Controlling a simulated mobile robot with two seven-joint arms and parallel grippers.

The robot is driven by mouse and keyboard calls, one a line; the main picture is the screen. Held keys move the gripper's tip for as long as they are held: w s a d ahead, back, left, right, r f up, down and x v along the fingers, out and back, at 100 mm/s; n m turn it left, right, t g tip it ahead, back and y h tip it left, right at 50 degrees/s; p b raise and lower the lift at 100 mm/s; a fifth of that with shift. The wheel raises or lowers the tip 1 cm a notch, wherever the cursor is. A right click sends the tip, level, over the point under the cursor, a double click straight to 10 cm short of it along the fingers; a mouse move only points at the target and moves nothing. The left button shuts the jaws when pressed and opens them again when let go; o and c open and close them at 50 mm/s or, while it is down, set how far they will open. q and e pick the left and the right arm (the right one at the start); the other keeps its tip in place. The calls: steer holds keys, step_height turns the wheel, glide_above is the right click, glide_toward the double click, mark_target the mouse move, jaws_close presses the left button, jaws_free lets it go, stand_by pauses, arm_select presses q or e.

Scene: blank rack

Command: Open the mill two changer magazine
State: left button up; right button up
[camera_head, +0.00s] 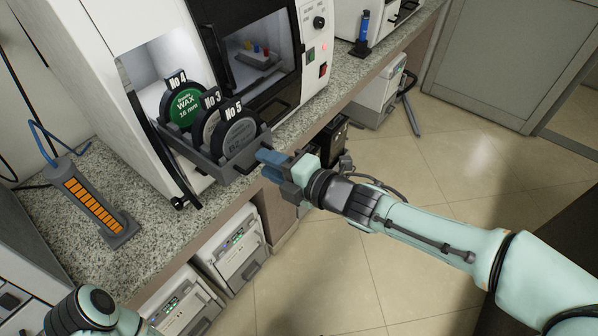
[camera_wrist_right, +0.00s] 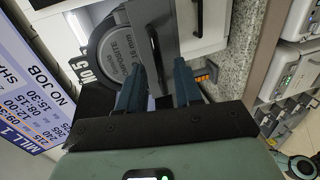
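The changer magazine (camera_head: 207,157) is a dark grey tray standing out of the front opening of a white mill (camera_head: 92,65). It holds upright discs: a green wax disc (camera_head: 184,107) labelled No 4, one labelled No 3 (camera_head: 209,100), and a grey disc (camera_head: 240,133) labelled No 5. My right gripper (camera_head: 270,163) is at the tray's front end. In the right wrist view its two blue fingers (camera_wrist_right: 157,88) are apart, with a grey part of the magazine between or just behind them; contact is unclear. My left gripper is out of view; only its arm shows at bottom left.
A dark-windowed machine (camera_head: 262,50) stands right beside the magazine. An orange-barred device (camera_head: 92,205) stands on the speckled counter (camera_head: 150,240) at left. The tiled floor (camera_head: 330,260) is open at right. The right wrist view shows a job screen (camera_wrist_right: 25,85).

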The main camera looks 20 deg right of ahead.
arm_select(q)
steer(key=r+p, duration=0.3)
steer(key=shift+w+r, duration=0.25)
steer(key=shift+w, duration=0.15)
arm_select(e)
steer(key=v, duration=1.1)
steer(key=shift+s+d, duration=0.2)
steer(key=shift+s, duration=0.1)
steer(key=shift+w, duration=0.1)
step_height(320, 180, down, 27)
steer(key=w+m+g+h+p, duration=0.25)
steer(key=m+g+h, duration=0.2)
steer(key=m, duration=1.15)
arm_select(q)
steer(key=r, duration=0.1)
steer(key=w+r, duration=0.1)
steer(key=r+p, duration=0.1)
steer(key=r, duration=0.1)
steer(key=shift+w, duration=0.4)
arm_select(e)
steer(key=s+a+f+m+g+h, duration=0.1)
steer(key=s+f+m+g, duration=0.8)
steer(key=s+f, duration=1.1)
steer(key=m, duration=0.4)
steer(key=shift+s+a+f, duration=0.25)
steer(key=shift+a, duration=0.1)
